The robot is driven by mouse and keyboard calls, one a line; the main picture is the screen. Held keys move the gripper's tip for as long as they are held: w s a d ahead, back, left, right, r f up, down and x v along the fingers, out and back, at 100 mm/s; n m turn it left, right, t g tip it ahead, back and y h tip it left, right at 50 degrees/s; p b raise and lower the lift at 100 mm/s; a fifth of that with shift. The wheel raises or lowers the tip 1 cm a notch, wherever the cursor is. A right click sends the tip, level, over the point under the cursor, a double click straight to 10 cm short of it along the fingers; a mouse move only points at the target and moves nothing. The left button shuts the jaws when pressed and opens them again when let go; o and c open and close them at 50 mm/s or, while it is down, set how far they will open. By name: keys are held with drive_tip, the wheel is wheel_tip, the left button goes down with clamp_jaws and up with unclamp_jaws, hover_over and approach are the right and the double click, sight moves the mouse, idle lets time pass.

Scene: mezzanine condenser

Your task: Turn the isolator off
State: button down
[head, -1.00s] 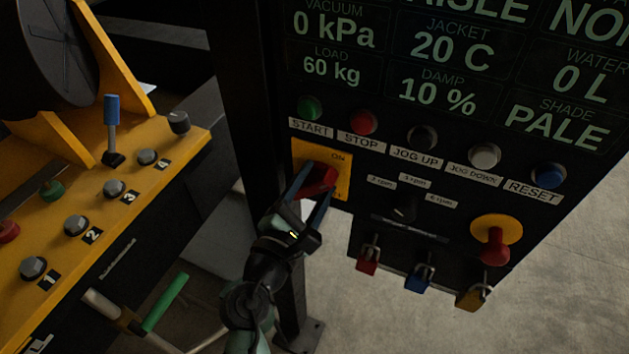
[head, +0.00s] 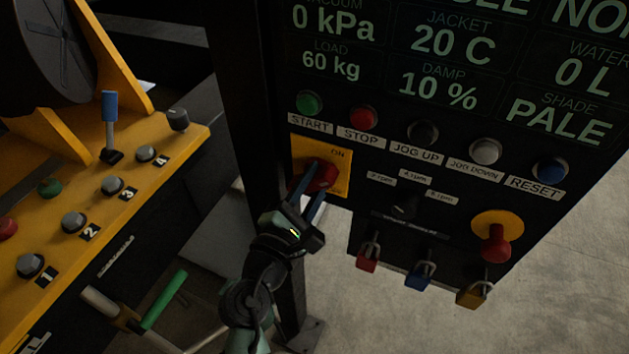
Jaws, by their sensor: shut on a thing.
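The isolator is a red rotary handle (head: 324,176) on a yellow plate (head: 341,158) at the lower left of the black control panel. An "ON" label shows at the plate's upper right. My gripper (head: 317,186) reaches up from below and is shut on the red handle, with one finger on either side. The fingers and handle slant up and to the right. The fingers hide part of the handle and the lower left of the plate, so any other label there cannot be seen.
Above are START (head: 308,103) and STOP (head: 363,117) buttons. A small black selector (head: 405,206) is to the right, with red (head: 367,258), blue (head: 418,276) and yellow padlocks below. A red knob on a yellow disc (head: 495,238) is farther right. A yellow console (head: 130,150) stands left.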

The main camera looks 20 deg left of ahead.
drive_tip(key=m+b, duration=0.1)
drive_tip(key=m, duration=0.1)
drive_tip(key=m+b, duration=0.2)
drive_tip(key=shift+f, duration=0.4)
drive_tip(key=m+b, duration=0.4)
drive_tip(key=shift+d+f, duration=0.1)
drive_tip(key=shift+f, duration=0.15)
drive_tip(key=m+b, duration=0.4)
drive_tip(key=m, duration=0.1)
drive_tip(key=shift+f+b, duration=0.15)
drive_tip(key=shift+b, duration=0.15)
drive_tip(key=shift+m+b, duration=1.6)
drive_tip(key=shift+m, duration=0.5)
drive_tip(key=c, duration=0.6)
unclamp_jaws()
drive_tip(key=shift+c, duration=0.2)
